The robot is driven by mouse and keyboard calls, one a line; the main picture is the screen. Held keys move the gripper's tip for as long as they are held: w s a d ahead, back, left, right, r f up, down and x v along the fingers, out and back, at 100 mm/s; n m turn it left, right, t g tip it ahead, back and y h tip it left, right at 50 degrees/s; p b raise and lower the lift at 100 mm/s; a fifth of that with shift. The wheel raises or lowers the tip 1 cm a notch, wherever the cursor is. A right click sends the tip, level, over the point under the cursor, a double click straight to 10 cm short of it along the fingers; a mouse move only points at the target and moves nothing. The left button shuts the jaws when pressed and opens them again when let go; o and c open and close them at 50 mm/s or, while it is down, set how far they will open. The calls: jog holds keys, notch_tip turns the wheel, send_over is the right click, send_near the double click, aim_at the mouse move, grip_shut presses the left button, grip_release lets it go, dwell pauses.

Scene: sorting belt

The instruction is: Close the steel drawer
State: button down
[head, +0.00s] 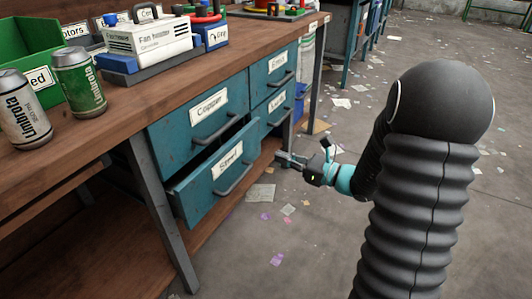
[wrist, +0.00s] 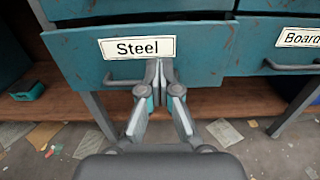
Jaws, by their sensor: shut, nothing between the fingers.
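The steel drawer (head: 203,193) is teal with a white "Steel" label and a grey bar handle (head: 235,179). It stands partly pulled out below the copper drawer, with a dark gap along its top. In the wrist view, the steel drawer front (wrist: 205,60) fills the upper middle. My gripper (head: 280,158) is in front of it, to the right of the handle in the head view. In the wrist view, my gripper (wrist: 159,68) is shut and empty, its tips over the label's lower right part and covering part of the handle. Whether the tips touch the front is unclear.
The copper drawer (head: 205,115) above looks shut. A drawer labelled "Board" (wrist: 290,55) sits to the right. Cans, a green bin (head: 30,45) and a fan heater box (head: 148,38) stand on the bench top. A bench leg (head: 163,210) stands left. Floor in front is free apart from paper scraps.

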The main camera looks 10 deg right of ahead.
aim_at(235, 142)
jog(key=x, duration=1.3)
